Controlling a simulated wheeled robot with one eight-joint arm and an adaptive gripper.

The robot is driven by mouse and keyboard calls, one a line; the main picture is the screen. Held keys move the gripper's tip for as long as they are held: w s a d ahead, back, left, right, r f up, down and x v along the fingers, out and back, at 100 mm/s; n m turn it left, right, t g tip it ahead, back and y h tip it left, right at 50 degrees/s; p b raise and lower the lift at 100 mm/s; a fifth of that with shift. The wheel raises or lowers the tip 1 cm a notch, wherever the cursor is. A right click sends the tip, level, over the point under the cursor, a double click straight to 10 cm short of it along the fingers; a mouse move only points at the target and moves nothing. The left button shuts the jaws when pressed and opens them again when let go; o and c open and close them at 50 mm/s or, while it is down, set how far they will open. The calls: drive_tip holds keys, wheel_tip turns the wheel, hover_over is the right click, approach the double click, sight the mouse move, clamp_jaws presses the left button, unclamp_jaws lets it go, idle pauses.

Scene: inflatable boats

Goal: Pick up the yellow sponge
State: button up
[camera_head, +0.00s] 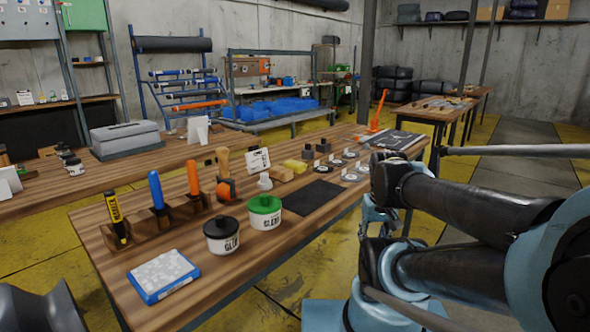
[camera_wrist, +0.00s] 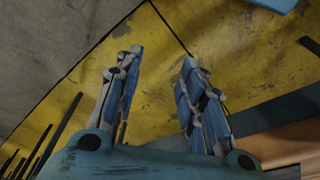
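A small yellow block that looks like the sponge (camera_head: 295,165) lies on the wooden workbench (camera_head: 330,215), about midway along it. It sits beside a tan wooden block (camera_head: 282,174). My gripper (camera_wrist: 163,58) shows in the wrist view with its two blue-padded fingers apart and nothing between them. Yellow floor shows beyond the fingers, and the sponge is not in that view. In the head view my arm is at the right, off the bench's near side, and hides most of the gripper.
A black-lidded jar (camera_head: 222,236), a green-lidded jar (camera_head: 264,213) and a blue-framed pad (camera_head: 163,276) stand on the near bench. A black mat (camera_head: 314,197) lies in front of the sponge. Dark blocks (camera_head: 323,145) stand just beyond. A tool rack (camera_head: 160,222) lines the left side.

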drive_tip(key=o, duration=0.6)
drive_tip(key=shift+a+r, duration=0.2)
drive_tip(key=shift+r, duration=0.8)
drive_tip(key=shift+c, duration=0.2)
wheel_tip(320, 180, up, 22)
drive_tip(key=f+n+y, duration=0.1)
drive_tip(key=n+y, duration=0.2)
drive_tip(key=n, duration=0.7)
hover_over(295, 163)
drive_tip(key=s+d, duration=0.4)
drive_tip(key=d, duration=0.2)
drive_tip(key=shift+t, duration=0.3)
drive_tip(key=x, duration=0.5)
drive_tip(key=a+x, duration=0.1)
drive_tip(key=x, duration=1)
drive_tip(key=shift+w+a, duration=0.25)
drive_tip(key=shift+a, duration=0.05)
